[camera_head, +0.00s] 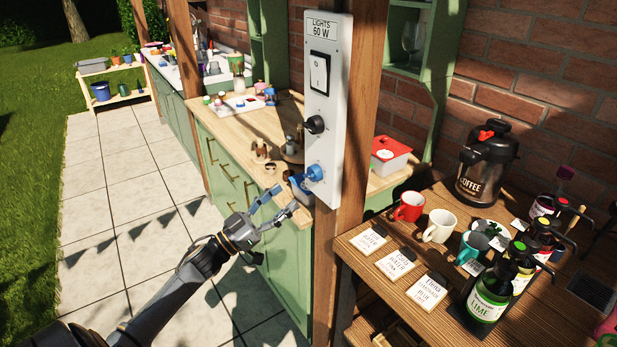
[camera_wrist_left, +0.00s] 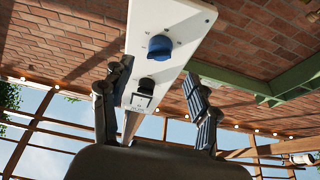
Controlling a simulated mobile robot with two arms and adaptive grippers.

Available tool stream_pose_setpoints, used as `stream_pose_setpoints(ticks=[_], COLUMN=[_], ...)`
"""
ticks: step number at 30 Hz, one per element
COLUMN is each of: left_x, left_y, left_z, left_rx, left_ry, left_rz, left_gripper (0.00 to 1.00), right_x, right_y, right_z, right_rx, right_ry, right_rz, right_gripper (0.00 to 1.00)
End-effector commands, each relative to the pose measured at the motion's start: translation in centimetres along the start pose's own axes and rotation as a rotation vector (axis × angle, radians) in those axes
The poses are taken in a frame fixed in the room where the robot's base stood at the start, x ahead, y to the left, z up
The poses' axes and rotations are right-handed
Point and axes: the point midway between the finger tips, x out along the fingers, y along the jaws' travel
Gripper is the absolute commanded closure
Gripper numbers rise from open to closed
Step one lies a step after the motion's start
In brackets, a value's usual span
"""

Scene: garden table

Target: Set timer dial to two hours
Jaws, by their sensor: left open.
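A white control panel (camera_head: 330,130) is fixed to a wooden post. Neither knob has a label I can read as a timer. In the left wrist view the blue dial (camera_wrist_left: 160,47) has small, unreadable marks around it, and the black knob (camera_wrist_left: 147,84) sits beyond. My left gripper (camera_head: 280,203) is open and empty, just below and left of the blue dial, apart from it. My right gripper is not in view.
A wooden counter (camera_head: 222,128) with small items stands behind the panel. On the right, a wooden table (camera_head: 350,243) holds mugs, label cards (camera_head: 397,263), pump bottles (camera_head: 488,290) and a coffee urn (camera_head: 487,165). The paved path (camera_head: 110,190) on the left is clear.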

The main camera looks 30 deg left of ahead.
Motion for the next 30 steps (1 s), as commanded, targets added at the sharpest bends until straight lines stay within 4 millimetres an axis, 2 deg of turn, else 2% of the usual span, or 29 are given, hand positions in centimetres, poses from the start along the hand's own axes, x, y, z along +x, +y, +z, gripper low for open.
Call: stream_pose_setpoints(ticks=[1, 3, 10, 15, 24, 26, 30], left_x=[1.4, 2.9, 6.5, 7.7, 7.8, 7.8, 7.8], left_y=[-0.1, -0.1, -0.1, 0.0, 0.0, 0.0, 0.0], left_z=[-0.4, -0.4, -0.2, 0.1, 0.1, 0.1, 0.1], left_rx=[0.001, 0.001, 0.000, 0.000, 0.001, 0.001, 0.001], left_ry=[0.004, 0.004, 0.001, -0.001, -0.002, -0.002, -0.002], left_rz=[-0.001, -0.001, -0.003, -0.002, -0.002, -0.002, -0.002], left_gripper=[0.40, 0.40, 0.40, 0.40, 0.40, 0.50, 0.78], right_x=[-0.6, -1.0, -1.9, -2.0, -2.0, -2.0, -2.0], right_y=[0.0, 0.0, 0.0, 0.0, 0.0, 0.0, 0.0], right_z=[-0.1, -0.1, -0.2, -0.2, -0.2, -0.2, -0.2], right_rx=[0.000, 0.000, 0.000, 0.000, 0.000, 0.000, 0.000], right_ry=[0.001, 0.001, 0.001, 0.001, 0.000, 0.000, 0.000], right_rz=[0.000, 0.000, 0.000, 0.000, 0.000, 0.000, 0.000], right_gripper=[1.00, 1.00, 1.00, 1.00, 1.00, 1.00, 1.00])
